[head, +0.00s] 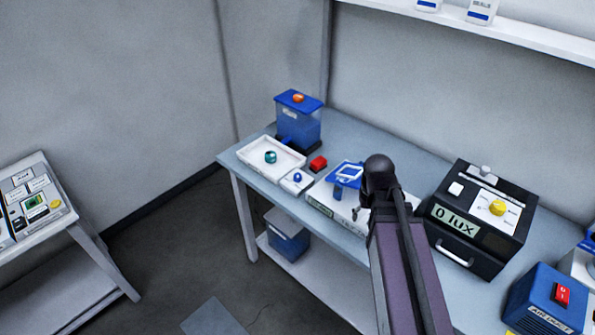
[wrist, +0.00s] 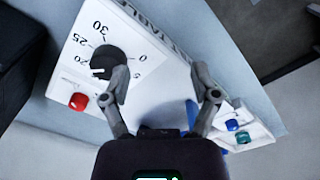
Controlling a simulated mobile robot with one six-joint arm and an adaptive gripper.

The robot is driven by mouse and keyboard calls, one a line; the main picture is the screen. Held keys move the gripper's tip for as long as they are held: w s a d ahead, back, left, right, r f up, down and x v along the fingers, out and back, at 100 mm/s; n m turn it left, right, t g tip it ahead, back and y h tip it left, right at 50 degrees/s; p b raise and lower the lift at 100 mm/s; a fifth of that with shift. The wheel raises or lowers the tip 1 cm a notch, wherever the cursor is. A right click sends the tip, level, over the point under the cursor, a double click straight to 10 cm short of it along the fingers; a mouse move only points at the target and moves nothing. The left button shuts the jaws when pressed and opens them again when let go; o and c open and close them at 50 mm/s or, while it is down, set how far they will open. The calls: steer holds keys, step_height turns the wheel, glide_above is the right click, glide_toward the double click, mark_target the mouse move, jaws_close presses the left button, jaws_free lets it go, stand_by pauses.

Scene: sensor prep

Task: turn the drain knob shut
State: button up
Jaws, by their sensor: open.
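No drain label is readable, so I cannot tell which is the drain knob. My gripper (wrist: 163,84) is open and empty over the panel; its left finger overlaps the dial's edge in the picture, contact unclear. The head view does not clearly show the fingers.
A black box marked "0 lux" (head: 487,255) stands right of my arm. A shelf (head: 520,32) hangs above.

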steer(key=w+a+r+n+p, duration=0.3)
steer(key=w+r, duration=0.1)
steer(key=w, duration=0.2)
step_height(320, 180, up, 3)
steer(key=n+p, duration=0.3)
steer(key=n, duration=1)
glide_above(298, 175)
steer(key=shift+w+r, duration=0.15)
steer(key=shift+w, duration=0.2)
steer(key=f+b, duration=1.3)
steer(key=shift+s+f+b, duration=0.3)
steer(key=shift+f, duration=0.1)
steer(key=shift+m, duration=0.3)
jaws_close()
